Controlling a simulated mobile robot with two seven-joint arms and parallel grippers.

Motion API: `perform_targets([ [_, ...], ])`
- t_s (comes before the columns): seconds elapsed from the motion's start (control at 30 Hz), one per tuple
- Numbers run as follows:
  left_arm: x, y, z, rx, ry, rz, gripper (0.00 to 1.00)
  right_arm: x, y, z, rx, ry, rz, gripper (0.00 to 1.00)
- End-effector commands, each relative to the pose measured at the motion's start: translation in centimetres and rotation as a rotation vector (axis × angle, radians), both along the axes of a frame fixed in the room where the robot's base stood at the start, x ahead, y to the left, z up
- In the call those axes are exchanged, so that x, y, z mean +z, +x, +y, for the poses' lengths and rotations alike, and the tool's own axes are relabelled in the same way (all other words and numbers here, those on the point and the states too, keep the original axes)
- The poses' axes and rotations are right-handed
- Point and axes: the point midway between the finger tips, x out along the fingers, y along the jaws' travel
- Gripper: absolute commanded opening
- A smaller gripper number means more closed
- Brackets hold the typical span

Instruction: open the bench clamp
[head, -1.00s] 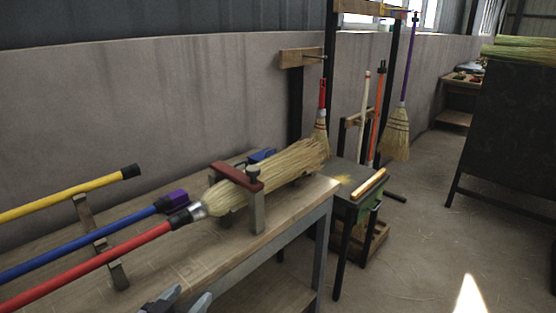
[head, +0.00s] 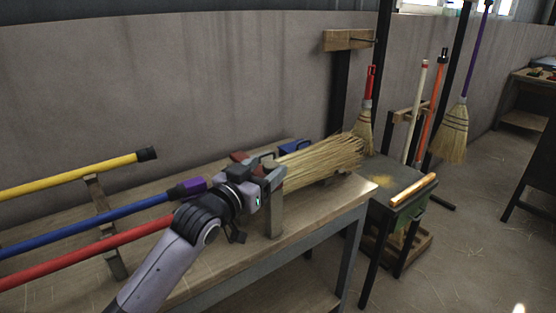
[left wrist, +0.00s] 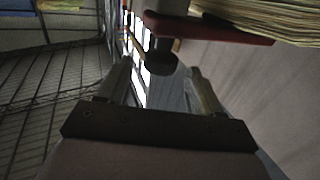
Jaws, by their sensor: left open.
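The bench clamp is a red-brown bar (head: 239,157) on a grey post (head: 275,214), set across the straw broom head (head: 325,160) on the bench. My left gripper (head: 270,168) is at the clamp and hides much of its top. In the left wrist view the clamp's red bar (left wrist: 215,30) lies above the fingers, and its dark knob (left wrist: 163,62) shows between the open fingertips (left wrist: 163,78). I cannot tell whether the fingers touch the knob. The broom's red handle (head: 95,248) runs left. My right gripper is not in view.
Blue (head: 80,227) and yellow (head: 75,176) handles lie on wooden rests at the left of the bench (head: 215,283). A blue object (head: 295,147) sits behind the clamp. A small dark table (head: 400,187) stands right of the bench, with open floor beyond.

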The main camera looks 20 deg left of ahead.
Motion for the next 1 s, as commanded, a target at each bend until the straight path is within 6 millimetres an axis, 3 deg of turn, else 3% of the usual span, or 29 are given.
perform_targets([
  [0.33,0.0,3.7,-1.1,0.0,0.0,0.0,0.65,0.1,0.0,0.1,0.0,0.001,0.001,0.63],
  [0.77,0.0,4.5,-1.3,0.0,0.0,-0.001,0.65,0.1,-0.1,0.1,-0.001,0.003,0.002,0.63],
  [0.8,0.0,4.5,-1.3,0.0,0.0,-0.001,0.62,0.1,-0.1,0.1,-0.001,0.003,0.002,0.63],
  [1.0,0.0,4.5,-1.3,0.0,0.0,0.0,0.0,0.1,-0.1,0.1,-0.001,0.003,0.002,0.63],
])
